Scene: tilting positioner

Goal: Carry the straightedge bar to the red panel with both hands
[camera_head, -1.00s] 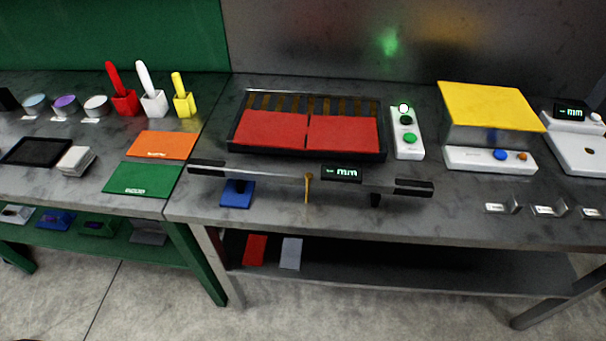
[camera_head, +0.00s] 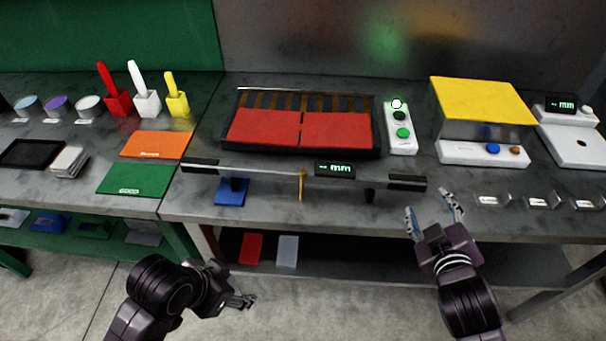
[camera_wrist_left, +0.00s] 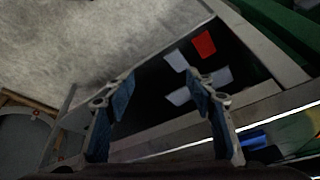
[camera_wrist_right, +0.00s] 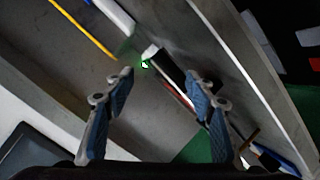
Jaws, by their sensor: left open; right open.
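The straightedge bar (camera_head: 265,173) is long and thin, with black ends and a lit display. It lies left to right along the front of the grey table, apparently raised on small supports. The red panel (camera_head: 265,127), with two red plates side by side, sits in a black frame behind the bar. My left gripper (camera_head: 249,300) is open and empty, low in front of the table and below the bar. My right gripper (camera_head: 432,203) is open and empty, just right of the bar's right black end. Both pairs of open fingers also show in the left (camera_wrist_left: 160,85) and right (camera_wrist_right: 160,78) wrist views.
A white button box (camera_head: 402,142) stands right of the panel. A yellow-topped device (camera_head: 484,100) is further right. Small labelled blocks (camera_head: 538,200) line the right front. A blue pad (camera_head: 231,192) lies under the bar's left part. A lower shelf (camera_head: 350,262) runs below the table.

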